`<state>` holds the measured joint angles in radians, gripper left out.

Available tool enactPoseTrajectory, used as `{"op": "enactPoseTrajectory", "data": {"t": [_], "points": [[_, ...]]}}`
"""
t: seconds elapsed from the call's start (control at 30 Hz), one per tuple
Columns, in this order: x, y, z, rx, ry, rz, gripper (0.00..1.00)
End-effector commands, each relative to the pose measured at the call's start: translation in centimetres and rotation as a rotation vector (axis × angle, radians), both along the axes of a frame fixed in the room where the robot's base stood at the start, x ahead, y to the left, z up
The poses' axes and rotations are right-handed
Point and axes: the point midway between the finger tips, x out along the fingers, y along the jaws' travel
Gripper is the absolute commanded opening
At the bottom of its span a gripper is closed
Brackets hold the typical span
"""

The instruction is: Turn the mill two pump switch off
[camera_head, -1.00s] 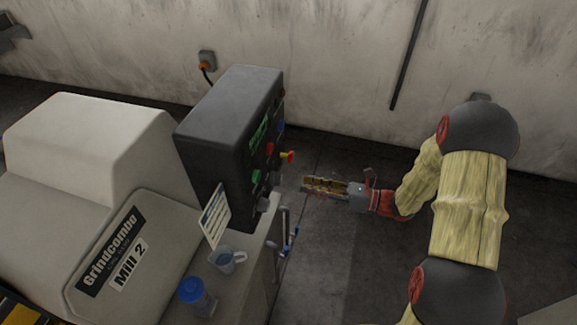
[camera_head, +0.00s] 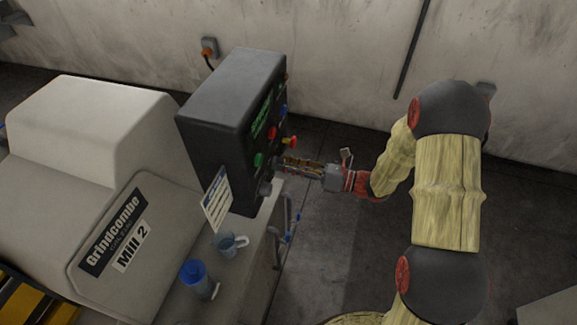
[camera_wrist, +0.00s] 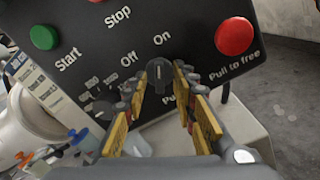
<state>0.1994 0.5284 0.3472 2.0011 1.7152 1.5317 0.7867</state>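The black control box (camera_head: 215,130) stands on the Mill 2 machine, its panel facing my gripper (camera_head: 285,163). In the wrist view a dark rotary switch (camera_wrist: 159,76) sits below the labels Off and On. Its ridge seems to point up toward On. My gripper (camera_wrist: 160,100) is open, with one yellow-padded finger either side of the switch. I cannot tell whether the fingers touch it. In the head view the fingertips are close to the panel and the switch is hard to make out.
On the panel are a green Start button (camera_wrist: 44,37), a red button (camera_wrist: 235,36) marked Pull to free, and another knob (camera_wrist: 103,108) at lower left. A card (camera_head: 216,200), a mug (camera_head: 229,243) and a blue-lidded jug (camera_head: 197,280) are near the box. Open floor lies right.

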Motion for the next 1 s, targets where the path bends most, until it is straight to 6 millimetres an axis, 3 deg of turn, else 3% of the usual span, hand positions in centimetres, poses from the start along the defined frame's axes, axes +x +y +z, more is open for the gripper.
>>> {"op": "enactPoseTrajectory", "data": {"t": [0.13,0.6,1.0], "points": [[-0.01,-0.02,0.02,0.000,-0.001,0.000,0.26],[-0.01,-0.03,0.02,0.000,-0.001,0.000,0.00],[0.00,-0.04,0.01,-0.002,-0.005,0.000,0.00]]}}
